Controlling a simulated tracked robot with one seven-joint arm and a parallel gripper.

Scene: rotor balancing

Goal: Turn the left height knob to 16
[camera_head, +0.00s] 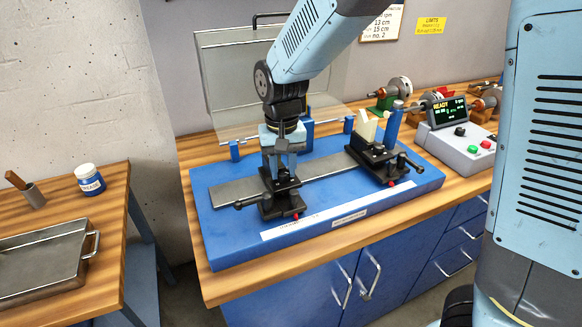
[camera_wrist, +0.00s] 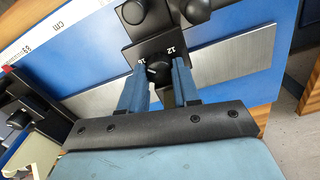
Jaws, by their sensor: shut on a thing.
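The left carriage (camera_head: 281,200) is a black block with a side lever, standing on the blue base over a grey metal rail. My gripper (camera_head: 282,172) points down onto its top. In the wrist view, the black height knob (camera_wrist: 158,72) sits between the two blue-grey fingers of my gripper (camera_wrist: 160,80), which are shut on it. The printed numbers 16 (camera_wrist: 141,63) and 12 (camera_wrist: 171,50) show on the plate beside the knob. A small pale mark shows on the knob's side towards 16; its exact reading is hard to tell. The fingers partly hide the dial.
The right carriage (camera_head: 379,160) stands further along the rail, with a cream block (camera_head: 367,127) at it. The clear raised cover (camera_head: 245,80) is behind my arm. A control box (camera_head: 456,139) reading READY is at the right. A metal tray (camera_head: 45,265) lies on the left bench.

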